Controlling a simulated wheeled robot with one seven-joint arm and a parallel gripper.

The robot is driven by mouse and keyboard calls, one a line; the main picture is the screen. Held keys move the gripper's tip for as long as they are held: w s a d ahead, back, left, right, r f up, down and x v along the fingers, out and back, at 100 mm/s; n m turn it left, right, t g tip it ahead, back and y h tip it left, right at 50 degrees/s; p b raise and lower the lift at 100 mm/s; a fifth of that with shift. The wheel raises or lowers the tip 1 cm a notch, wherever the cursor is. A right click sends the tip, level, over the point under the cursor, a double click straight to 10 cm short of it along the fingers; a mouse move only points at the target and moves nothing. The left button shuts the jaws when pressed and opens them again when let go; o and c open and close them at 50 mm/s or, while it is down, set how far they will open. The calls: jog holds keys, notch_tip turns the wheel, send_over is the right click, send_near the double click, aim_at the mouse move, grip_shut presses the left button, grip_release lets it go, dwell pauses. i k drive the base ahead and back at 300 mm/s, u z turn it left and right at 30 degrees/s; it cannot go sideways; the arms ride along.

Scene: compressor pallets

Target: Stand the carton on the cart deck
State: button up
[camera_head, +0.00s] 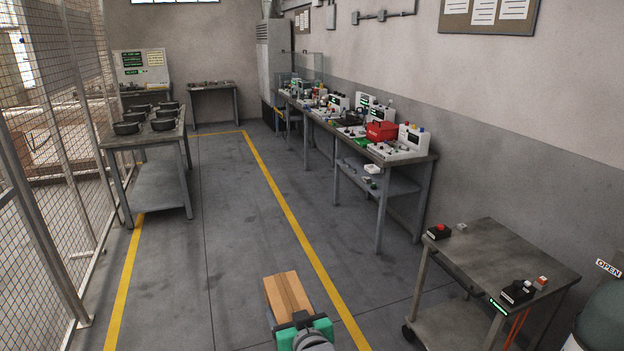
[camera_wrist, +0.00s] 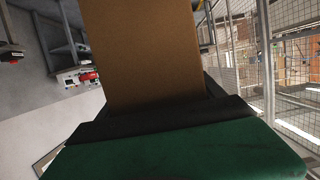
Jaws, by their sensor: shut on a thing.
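A brown carton (camera_head: 288,293) is held in my gripper (camera_head: 303,322) at the bottom middle of the head view, over the floor. In the wrist view the carton (camera_wrist: 150,52) fills the upper middle, with my gripper (camera_wrist: 160,120) shut on it. The gripper hides the carton's near end. The cart deck (camera_head: 500,255) is the grey top of a wheeled cart at the lower right, well to the right of the carton. Small control boxes with red buttons stand at its corners, and its middle is bare.
A long bench (camera_head: 385,160) with instruments and a red box (camera_head: 381,130) runs along the right wall. A table (camera_head: 140,135) with black bowls stands at the left beside a mesh fence (camera_head: 60,120). The floor aisle between them is clear. A rounded dark object (camera_head: 602,322) is at the lower right edge.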

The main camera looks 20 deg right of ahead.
aim_at(497, 255)
jog(key=z, duration=0.35)
jog(key=i, duration=2)
jog(key=z, duration=0.9)
jog(key=i, duration=2.15)
jog(key=z, duration=0.35)
